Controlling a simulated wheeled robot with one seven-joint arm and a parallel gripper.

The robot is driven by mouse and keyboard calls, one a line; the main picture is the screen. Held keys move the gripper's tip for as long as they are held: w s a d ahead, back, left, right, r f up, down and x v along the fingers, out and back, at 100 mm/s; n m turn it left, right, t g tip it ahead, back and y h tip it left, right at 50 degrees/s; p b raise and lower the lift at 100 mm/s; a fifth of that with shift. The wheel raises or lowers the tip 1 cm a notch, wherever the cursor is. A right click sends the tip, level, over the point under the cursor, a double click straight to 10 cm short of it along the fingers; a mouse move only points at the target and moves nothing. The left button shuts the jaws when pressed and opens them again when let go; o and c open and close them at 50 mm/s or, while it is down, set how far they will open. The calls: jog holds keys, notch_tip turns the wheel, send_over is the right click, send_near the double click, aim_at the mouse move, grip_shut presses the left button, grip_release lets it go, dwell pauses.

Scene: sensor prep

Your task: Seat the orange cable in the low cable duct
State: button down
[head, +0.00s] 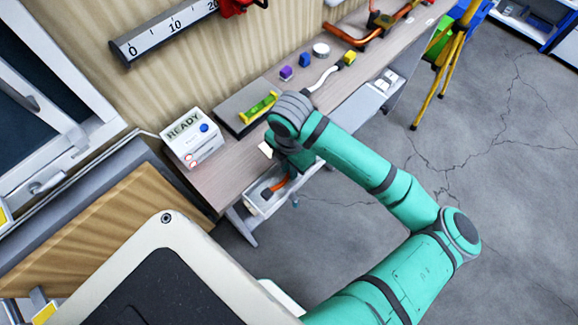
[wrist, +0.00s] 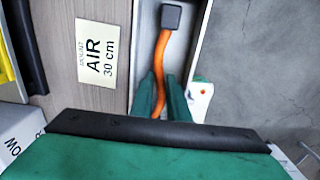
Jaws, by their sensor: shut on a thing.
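The orange cable (wrist: 161,52) runs down the wrist view from a dark grey block (wrist: 171,16) and passes between the fingers of my gripper (wrist: 163,84). My gripper is shut on the cable. The cable lies over or in the pale low cable duct (wrist: 147,22) along the bench's front edge; I cannot tell how deep it sits. In the head view a short piece of orange cable (head: 278,187) shows at the duct (head: 256,200), just below my wrist. My wrist hides the fingers and the rest of the cable there.
An "AIR 30 cm" label (wrist: 96,53) lies on the bench beside the duct. A white READY box (head: 192,140) and a yellow-green level (head: 258,107) stand left of my wrist. Open floor (head: 400,130) is to the right.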

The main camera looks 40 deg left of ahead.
jog(key=shift+f, duration=0.45)
dwell(0.4)
jog(key=c, duration=1.2)
grip_release()
jog(key=shift+o, duration=0.4)
jog(key=shift+r, duration=3.55)
